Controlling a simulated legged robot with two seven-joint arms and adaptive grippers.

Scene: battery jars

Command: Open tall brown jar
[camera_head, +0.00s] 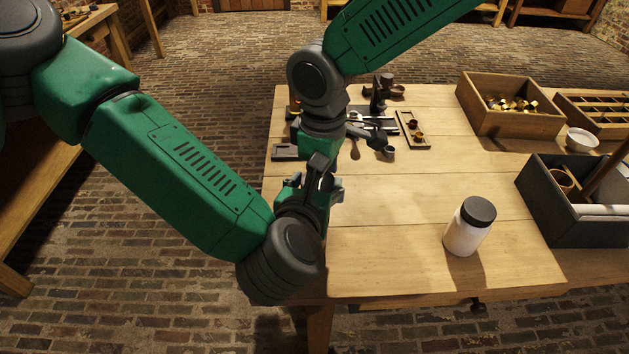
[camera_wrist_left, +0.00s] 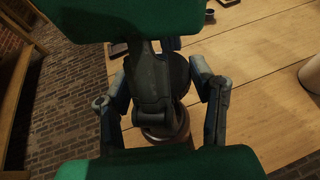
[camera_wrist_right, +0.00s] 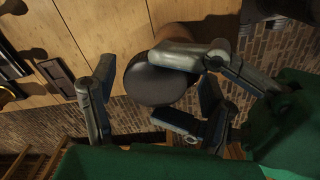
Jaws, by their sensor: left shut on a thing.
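The tall brown jar shows only in part in the left wrist view, where its brown body (camera_wrist_left: 170,128) is between the fingers of my left gripper (camera_wrist_left: 164,82), which is shut on it. In the right wrist view its round dark lid (camera_wrist_right: 153,82) faces the camera. My right gripper (camera_wrist_right: 155,76) is open, with its fingers on either side of the lid and a gap on the left. In the head view both grippers meet over the table's left edge, with my right gripper (camera_head: 319,176) above; the jar is mostly hidden there.
A white jar with a black lid (camera_head: 479,211) stands at the table's front right. A wooden box (camera_head: 489,112), a divided tray (camera_head: 597,123), a small white bowl (camera_head: 582,139) and a dark bin (camera_head: 563,217) are at the right. Small tools lie behind my grippers. The table's middle is clear.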

